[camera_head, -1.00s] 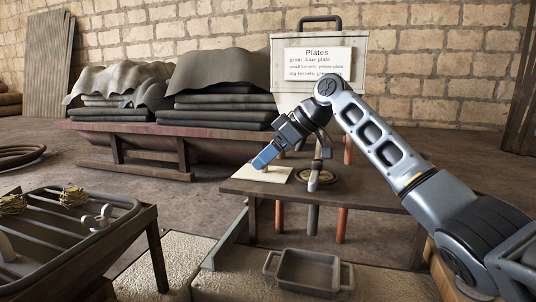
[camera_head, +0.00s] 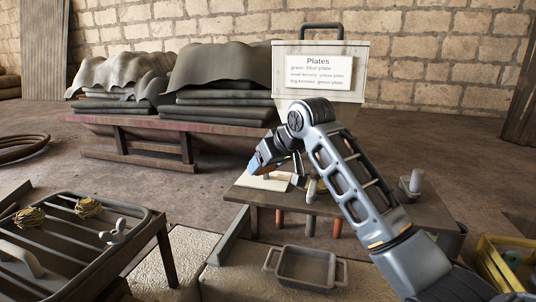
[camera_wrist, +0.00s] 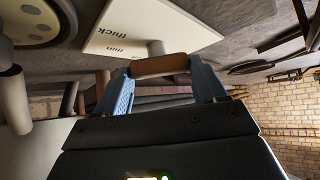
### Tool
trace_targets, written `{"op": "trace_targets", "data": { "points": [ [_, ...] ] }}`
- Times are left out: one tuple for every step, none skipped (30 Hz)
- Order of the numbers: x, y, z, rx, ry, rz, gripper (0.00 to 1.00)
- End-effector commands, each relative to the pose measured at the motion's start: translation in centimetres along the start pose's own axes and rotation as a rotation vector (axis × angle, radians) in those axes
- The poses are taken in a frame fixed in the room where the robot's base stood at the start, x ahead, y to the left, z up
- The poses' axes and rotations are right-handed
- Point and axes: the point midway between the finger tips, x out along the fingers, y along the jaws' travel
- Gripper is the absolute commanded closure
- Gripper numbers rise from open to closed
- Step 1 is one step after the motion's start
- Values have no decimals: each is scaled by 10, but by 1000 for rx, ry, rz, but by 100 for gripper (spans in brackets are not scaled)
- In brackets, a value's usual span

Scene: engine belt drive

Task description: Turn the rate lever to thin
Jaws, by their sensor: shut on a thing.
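The rate lever's brown handle (camera_wrist: 158,66) sits between the two blue fingers of my gripper (camera_wrist: 163,80), which is shut on it. A short grey post (camera_wrist: 155,47) joins the handle to a pale plate (camera_wrist: 190,18). The plate carries the words "thick" and "thin", with the post near "thin". In the head view my gripper (camera_head: 255,167) is over the pale plate (camera_head: 262,183) at the left end of the dark table (camera_head: 400,212). The lever is hidden there by the gripper.
A signed bin (camera_head: 318,100) stands behind the table. A two-handled tray (camera_head: 305,267) is in front. A slatted rack (camera_head: 60,262) is at the left, a yellow crate (camera_head: 505,265) at the right. In the wrist view a round dotted disc (camera_wrist: 30,22) is close by.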

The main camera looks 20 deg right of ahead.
Motion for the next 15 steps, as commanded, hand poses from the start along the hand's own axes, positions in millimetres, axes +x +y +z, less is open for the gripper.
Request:
{"op": "trace_targets", "data": {
  "points": [
    [-2,-2,-1,12,-2,10,60],
    [-2,-1,-1,20,-2,19,60],
    [-1,-1,-1,27,-1,27,60],
    [-1,-1,-1,33,-1,32,60],
    [-1,-1,-1,38,-1,38,60],
    [-1,-1,0,44,-1,43,60],
    [0,-1,0,47,-1,46,60],
    [0,-1,0,49,-1,48,60],
    [0,-1,0,52,-1,51,60],
    [0,-1,0,53,-1,53,60],
    [0,-1,0,54,-1,55,60],
    [0,-1,0,55,-1,56,60],
    [0,-1,0,56,-1,56,60],
    [0,-1,0,56,-1,56,60],
    [0,-1,1,56,-1,56,60]
  ]
}}
